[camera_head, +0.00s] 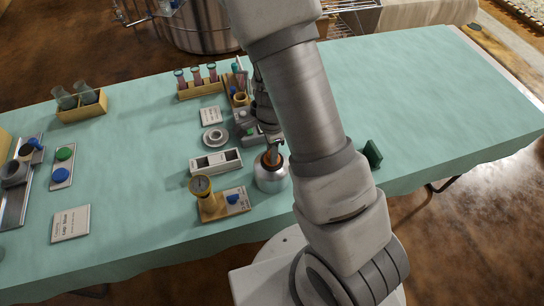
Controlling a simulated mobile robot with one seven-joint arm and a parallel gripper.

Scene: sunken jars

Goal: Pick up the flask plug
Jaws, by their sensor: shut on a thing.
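A silver, round flask (271,182) stands near the front edge of the table, left of my arm. The brown flask plug (273,161) shows at its mouth; I cannot tell whether it is fully seated or slightly raised. My gripper (272,151) points down over the flask from above, with its fingertips at the plug. It is shut on the plug. The fingers are small in this view and partly hide the plug's top.
A gauge on a wooden block (207,203) and a white slotted holder (216,162) stand close left of the flask. A rack of red tubes (199,86) is behind. A green block (373,154) is right of my arm. The table's right side (430,100) is clear.

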